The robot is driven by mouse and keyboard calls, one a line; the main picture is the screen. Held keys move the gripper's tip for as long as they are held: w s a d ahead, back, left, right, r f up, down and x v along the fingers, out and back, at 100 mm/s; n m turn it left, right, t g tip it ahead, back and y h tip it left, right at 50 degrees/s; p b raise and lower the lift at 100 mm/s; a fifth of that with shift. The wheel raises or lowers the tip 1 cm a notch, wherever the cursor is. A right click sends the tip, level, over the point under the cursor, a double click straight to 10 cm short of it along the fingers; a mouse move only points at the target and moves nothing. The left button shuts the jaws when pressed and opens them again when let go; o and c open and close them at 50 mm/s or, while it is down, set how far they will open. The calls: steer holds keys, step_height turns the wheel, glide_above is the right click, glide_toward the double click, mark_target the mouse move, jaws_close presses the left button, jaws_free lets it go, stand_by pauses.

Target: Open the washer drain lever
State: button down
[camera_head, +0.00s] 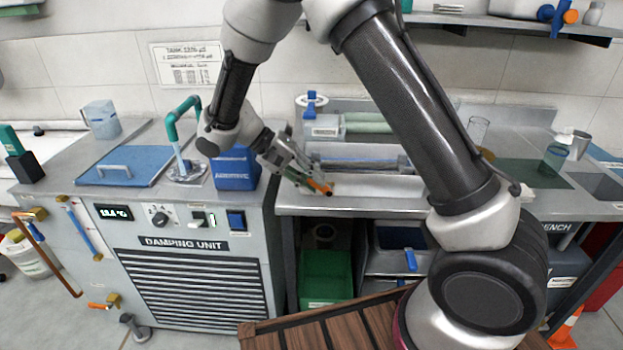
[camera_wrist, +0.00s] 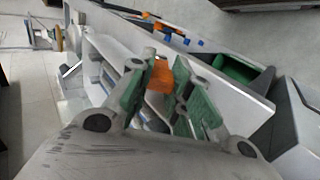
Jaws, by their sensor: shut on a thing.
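My gripper (camera_head: 312,183) is at the front edge of the steel bench, pointing down and to the right. Its fingers are shut on an orange lever (camera_head: 322,187), whose end sticks out past the fingertips. In the wrist view the orange lever (camera_wrist: 160,75) shows between the green finger pads of my gripper (camera_wrist: 175,85). The washer (camera_head: 358,160), a low trough with a long bar, lies on the bench just behind my gripper. The lever's pivot is hidden by the fingers, so I cannot tell its angle.
The damping unit (camera_head: 190,270) with a blue lid (camera_head: 125,165) and a blue box (camera_head: 236,170) stands left of the gripper. Green rollers (camera_head: 370,122) lie at the back. A green bin (camera_head: 325,275) sits below the bench. My arm covers the bench's middle right.

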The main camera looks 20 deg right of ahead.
steer(key=c, duration=1.3)
jaws_free()
steer(key=v, duration=1.2)
